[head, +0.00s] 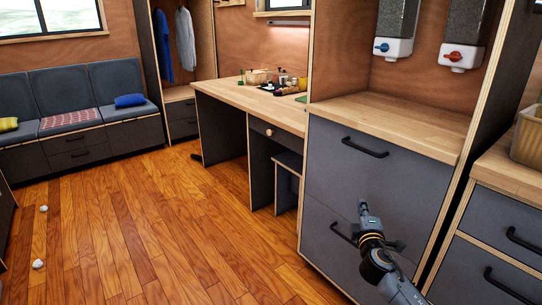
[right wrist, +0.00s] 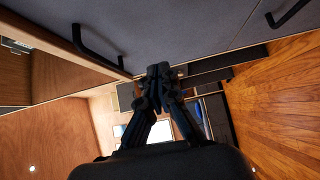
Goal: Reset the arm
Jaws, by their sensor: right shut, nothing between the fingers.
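My right gripper (head: 363,208) is at the lower right of the head view, in front of the dark grey drawer cabinet (head: 375,180). It points up and away from me, close to the lower drawer's handle (head: 343,235); whether it touches the cabinet I cannot tell. In the right wrist view the gripper's fingers (right wrist: 158,72) are together with nothing between them. A black drawer handle (right wrist: 97,50) shows to the left of the fingers there. My left gripper is in neither view.
A wooden desk (head: 240,108) with small items stands beyond the cabinet. A grey bench (head: 75,140) lines the far left wall. A second counter with a basket (head: 528,137) is at right. Wooden floor (head: 150,230) is mostly open, with small white crumpled pieces (head: 38,264) at left.

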